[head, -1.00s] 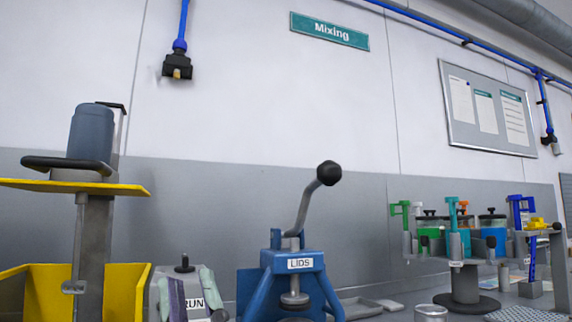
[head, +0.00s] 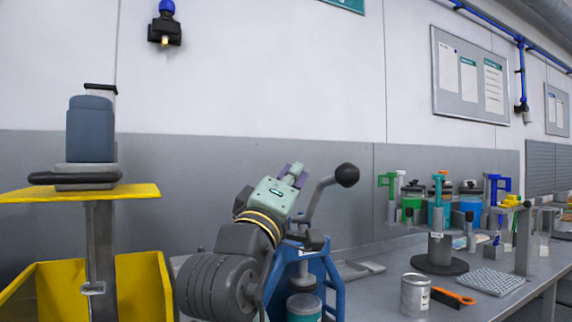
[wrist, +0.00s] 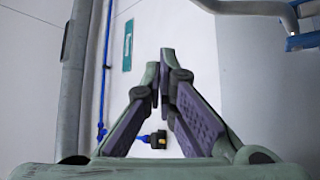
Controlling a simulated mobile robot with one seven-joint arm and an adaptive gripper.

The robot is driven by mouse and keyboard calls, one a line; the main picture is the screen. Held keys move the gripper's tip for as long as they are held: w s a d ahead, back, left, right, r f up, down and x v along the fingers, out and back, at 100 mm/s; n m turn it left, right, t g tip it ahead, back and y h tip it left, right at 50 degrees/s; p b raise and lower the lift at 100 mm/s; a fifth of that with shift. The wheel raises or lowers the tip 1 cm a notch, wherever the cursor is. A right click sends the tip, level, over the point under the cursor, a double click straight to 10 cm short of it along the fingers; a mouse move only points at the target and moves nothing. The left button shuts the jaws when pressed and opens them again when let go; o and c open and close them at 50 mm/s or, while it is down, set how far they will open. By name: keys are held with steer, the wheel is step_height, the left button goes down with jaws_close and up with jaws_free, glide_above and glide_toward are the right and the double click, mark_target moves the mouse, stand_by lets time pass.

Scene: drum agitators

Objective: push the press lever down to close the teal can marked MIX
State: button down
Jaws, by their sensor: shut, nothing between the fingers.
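The blue lid press (head: 333,285) stands on the bench, partly hidden behind my arm. Its bent grey lever (head: 318,196) is raised and ends in a black knob (head: 347,175) at the upper right. A teal can (head: 304,309) sits under the press's plunger, its lower part cut off by the frame edge; I cannot read a MIX mark. My gripper (head: 293,174) is shut and empty, just left of the lever at about the knob's height in the picture. In the wrist view, the closed fingers (wrist: 161,72) show, with the lever (wrist: 247,5) at the top right, apart from them.
A yellow stand (head: 80,193) with a grey-blue motor is at left. A metal can (head: 415,294), an orange-handled tool (head: 453,296) and a round rack of cups (head: 440,262) stand at right. The wall is behind my gripper.

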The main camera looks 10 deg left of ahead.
steer(key=p+x, duration=0.4)
steer(key=x, duration=0.5)
steer(key=shift+s+d+f+p, duration=0.2)
steer(key=shift+s+d+f, duration=0.15)
steer(key=shift+d+f, duration=0.35)
steer(key=shift+s+d+f+p, duration=0.2)
steer(key=shift+s+d+f, duration=0.25)
steer(key=shift+d, duration=0.35)
steer(key=shift+f, duration=0.1)
